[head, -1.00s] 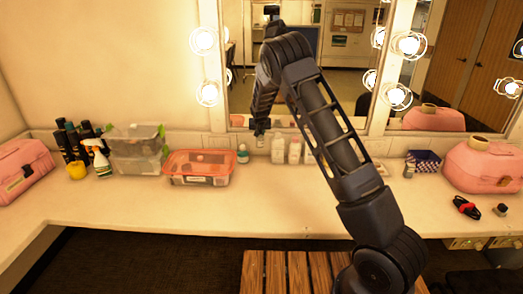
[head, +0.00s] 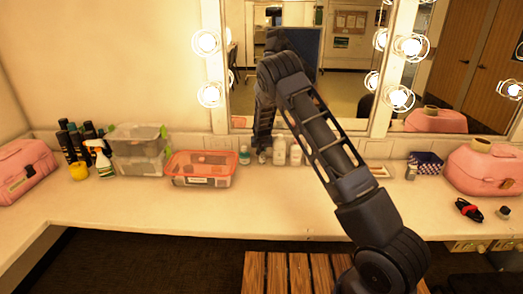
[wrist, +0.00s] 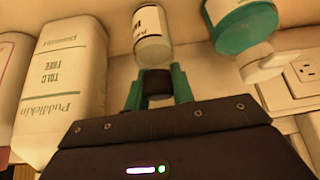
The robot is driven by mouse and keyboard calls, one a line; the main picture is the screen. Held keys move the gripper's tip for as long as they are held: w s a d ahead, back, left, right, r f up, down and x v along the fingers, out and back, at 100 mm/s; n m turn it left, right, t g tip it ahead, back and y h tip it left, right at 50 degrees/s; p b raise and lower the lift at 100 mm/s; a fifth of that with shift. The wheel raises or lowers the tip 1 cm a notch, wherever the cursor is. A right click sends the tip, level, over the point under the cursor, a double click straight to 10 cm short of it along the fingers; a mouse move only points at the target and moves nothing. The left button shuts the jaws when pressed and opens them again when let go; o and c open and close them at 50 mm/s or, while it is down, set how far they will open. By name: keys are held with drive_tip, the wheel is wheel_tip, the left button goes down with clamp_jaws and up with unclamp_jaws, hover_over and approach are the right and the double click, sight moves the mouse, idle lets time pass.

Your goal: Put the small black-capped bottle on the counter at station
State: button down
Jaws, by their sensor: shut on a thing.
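The small bottle (wrist: 152,35) has a white label and a black cap. In the wrist view my gripper (wrist: 158,85) has its green fingers closed on both sides of the black cap. In the head view my gripper (head: 262,152) is low at the back of the counter (head: 270,207), left of the white bottles (head: 279,152). The fingers and held bottle are too small there to make out clearly. I cannot tell whether the bottle's base touches the counter.
A Puddlekin talc-free bottle (wrist: 62,90) and a teal-and-white bottle (wrist: 240,30) flank the held bottle. A wall outlet (wrist: 305,75) is close by. An orange-lidded box (head: 200,169) stands to the left.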

drive_tip(key=shift+f, duration=0.1)
drive_tip(key=c, duration=1.2)
unclamp_jaws()
drive_tip(key=shift+v, duration=6.2)
